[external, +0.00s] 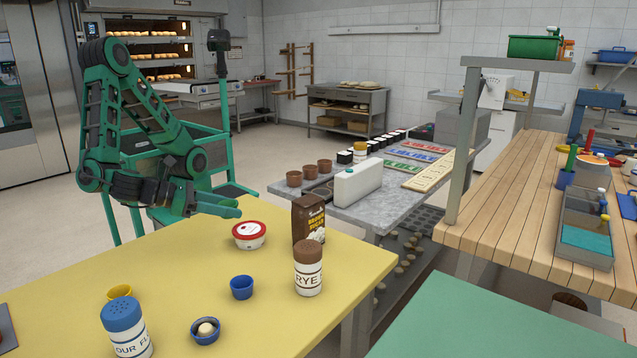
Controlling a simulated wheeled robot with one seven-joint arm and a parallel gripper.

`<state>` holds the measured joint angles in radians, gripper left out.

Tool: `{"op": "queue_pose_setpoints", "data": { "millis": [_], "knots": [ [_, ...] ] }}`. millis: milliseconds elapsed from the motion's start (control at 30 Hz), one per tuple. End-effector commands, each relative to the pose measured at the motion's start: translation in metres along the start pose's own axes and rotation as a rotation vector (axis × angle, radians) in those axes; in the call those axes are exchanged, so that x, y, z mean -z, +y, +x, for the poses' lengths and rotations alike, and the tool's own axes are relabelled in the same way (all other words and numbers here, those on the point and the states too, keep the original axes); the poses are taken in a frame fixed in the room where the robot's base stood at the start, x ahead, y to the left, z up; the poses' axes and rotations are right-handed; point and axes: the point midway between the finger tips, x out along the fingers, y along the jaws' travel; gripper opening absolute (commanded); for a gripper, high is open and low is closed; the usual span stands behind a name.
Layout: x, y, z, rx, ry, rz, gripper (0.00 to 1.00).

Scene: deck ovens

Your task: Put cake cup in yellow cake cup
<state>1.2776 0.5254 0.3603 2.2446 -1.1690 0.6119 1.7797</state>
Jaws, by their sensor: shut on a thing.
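A yellow cake cup (119,295) stands on the yellow table at the left, just behind a blue-capped flour shaker. A blue cake cup (241,287) stands upright near the middle of the table. Another blue cup (205,331) at the front holds a pale round ball. My gripper (232,207) is above the far part of the table, to the left of and above the red-and-white tub, well apart from the cups. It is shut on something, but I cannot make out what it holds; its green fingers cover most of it.
On the yellow table (60,300) stand the flour shaker (127,332), the rye shaker (308,272), a brown sugar bag (308,220) and the red-and-white tub (249,235). The table's middle left is clear. A grey metal table (385,207) is behind it.

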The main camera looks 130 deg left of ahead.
Motion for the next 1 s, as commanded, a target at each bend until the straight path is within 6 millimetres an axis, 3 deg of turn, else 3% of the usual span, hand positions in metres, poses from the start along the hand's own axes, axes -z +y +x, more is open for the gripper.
{"op": "queue_pose_setpoints", "data": {
  "millis": [167,400,633,833,1000],
  "knots": [
    [-0.002,-0.010,-0.013,0.072,0.008,0.031,0.20],
    [0.009,-0.061,-0.084,0.346,0.019,0.148,0.20],
    [0.017,-0.092,-0.150,0.559,0.009,0.231,0.20],
    [0.025,-0.102,-0.175,0.627,0.001,0.258,0.20],
    [0.050,-0.113,-0.193,0.629,0.000,0.261,0.20]
  ]
}}
